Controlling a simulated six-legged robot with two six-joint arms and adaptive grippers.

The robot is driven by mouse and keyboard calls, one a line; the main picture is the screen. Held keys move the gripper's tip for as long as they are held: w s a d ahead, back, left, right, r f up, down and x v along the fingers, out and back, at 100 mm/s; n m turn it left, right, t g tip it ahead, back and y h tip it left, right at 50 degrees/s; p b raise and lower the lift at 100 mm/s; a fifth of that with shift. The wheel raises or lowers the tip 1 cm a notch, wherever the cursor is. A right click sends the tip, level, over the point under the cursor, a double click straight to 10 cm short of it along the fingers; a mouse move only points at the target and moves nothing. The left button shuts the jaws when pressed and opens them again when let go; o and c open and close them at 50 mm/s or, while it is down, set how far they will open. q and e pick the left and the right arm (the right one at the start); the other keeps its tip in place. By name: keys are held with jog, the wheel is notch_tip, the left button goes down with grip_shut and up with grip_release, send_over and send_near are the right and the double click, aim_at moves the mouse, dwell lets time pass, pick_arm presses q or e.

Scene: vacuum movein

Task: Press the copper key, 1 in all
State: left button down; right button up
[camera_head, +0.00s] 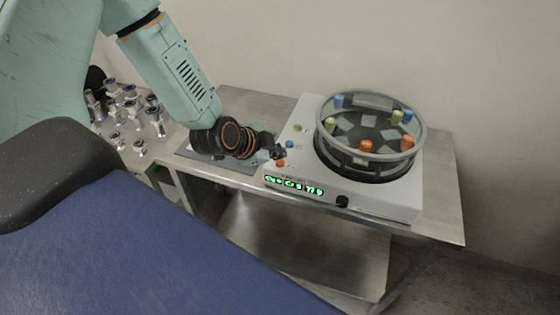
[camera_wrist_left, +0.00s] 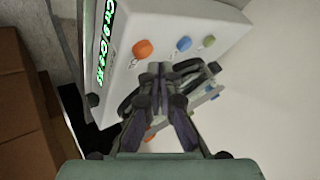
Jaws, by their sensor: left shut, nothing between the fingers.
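The copper key is an orange round button (camera_head: 280,163) on the left edge of the white device's (camera_head: 385,200) top. It also shows in the left wrist view (camera_wrist_left: 142,48), just ahead and left of the fingertips. A blue button (camera_head: 290,143) and a green button (camera_head: 297,128) stand in line behind it. My left gripper (camera_head: 278,153) is shut and empty, with its tips close to the orange and blue buttons. I cannot tell whether it touches either one. In the left wrist view its closed fingers (camera_wrist_left: 160,72) sit below the buttons. My right gripper is not in view.
A round clear-walled drum (camera_head: 370,135) with blue, green and orange caps takes up the device's right side. A green lit display (camera_head: 293,186) and black knob (camera_head: 342,201) are on its front. Metal fittings (camera_head: 130,103) stand at left. A blue padded surface (camera_head: 130,245) fills the foreground.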

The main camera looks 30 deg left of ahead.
aim_at(278, 163)
pick_arm(q)
jog(key=shift+f, duration=0.2)
dwell(0.4)
jog(key=shift+f, duration=0.2)
jog(key=shift+f+b, duration=0.4)
jog(key=shift+f, duration=0.1)
dwell(0.8)
dwell(0.3)
jog(key=shift+r+p, duration=0.95)
jog(key=shift+p, duration=0.15)
notch_tip(278, 163, up, 5)
jog(key=p, duration=0.5)
jog(key=shift+p, duration=0.3)
